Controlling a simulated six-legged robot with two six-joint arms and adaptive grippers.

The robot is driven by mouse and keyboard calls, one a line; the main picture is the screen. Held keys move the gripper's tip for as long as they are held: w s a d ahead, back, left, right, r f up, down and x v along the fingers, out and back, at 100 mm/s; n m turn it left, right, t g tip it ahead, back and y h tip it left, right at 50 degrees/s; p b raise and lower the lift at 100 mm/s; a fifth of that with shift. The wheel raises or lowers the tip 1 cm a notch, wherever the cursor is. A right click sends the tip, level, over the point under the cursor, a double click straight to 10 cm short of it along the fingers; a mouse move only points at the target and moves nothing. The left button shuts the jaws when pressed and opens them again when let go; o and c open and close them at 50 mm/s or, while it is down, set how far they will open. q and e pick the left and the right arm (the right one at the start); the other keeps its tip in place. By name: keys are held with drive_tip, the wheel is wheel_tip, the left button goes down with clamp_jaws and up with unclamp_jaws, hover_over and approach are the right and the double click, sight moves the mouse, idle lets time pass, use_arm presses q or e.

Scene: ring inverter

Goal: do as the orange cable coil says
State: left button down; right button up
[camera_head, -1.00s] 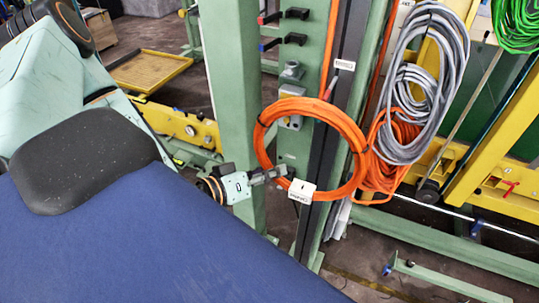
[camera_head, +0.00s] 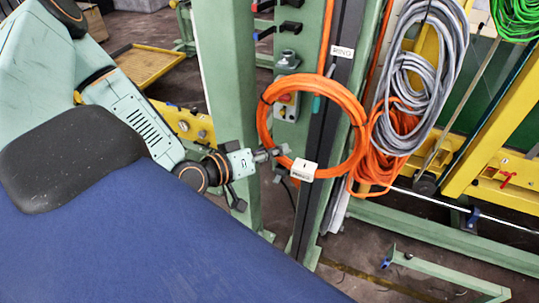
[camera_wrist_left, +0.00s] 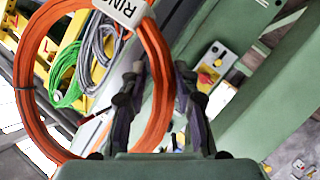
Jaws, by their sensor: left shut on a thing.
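The orange cable coil (camera_head: 358,130) is a wide ring in front of the green and black post (camera_head: 325,125) in the head view. A white tag (camera_head: 303,170) sits on its lower rim; its small print is hard to read there. In the left wrist view the tag (camera_wrist_left: 122,10) shows the letters "RIN", cut off by the edge. My left gripper (camera_head: 279,152) is at the coil's lower left rim. In the left wrist view its fingers (camera_wrist_left: 160,88) are on both sides of the coil's strands (camera_wrist_left: 30,90). I cannot tell whether anything else supports the coil. My right gripper is out of view.
A control box (camera_head: 287,98) with a red button is behind the coil's left part. A label reading "RING" (camera_head: 342,52) is on the post. Grey cable (camera_head: 408,62), another orange bundle (camera_head: 380,160) and green cable (camera_head: 515,18) hang at right. A green upright (camera_head: 225,90) stands left.

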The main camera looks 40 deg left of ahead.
use_arm(q)
drive_tip(key=shift+w+d+b, duration=0.1)
drive_tip(key=shift+w+b, duration=0.3)
drive_tip(key=shift+w, duration=0.35)
drive_tip(key=shift+w+a+b, duration=0.4)
drive_tip(key=shift+w, duration=0.35)
drive_tip(key=w+a+b, duration=0.1)
drive_tip(key=w+b, duration=0.4)
drive_tip(key=w, duration=0.2)
drive_tip(key=shift+w+a+f, duration=0.35)
drive_tip(key=shift+a+f, duration=0.05)
drive_tip(key=shift+f, duration=0.05)
drive_tip(key=shift+r, duration=0.1)
idle(0.3)
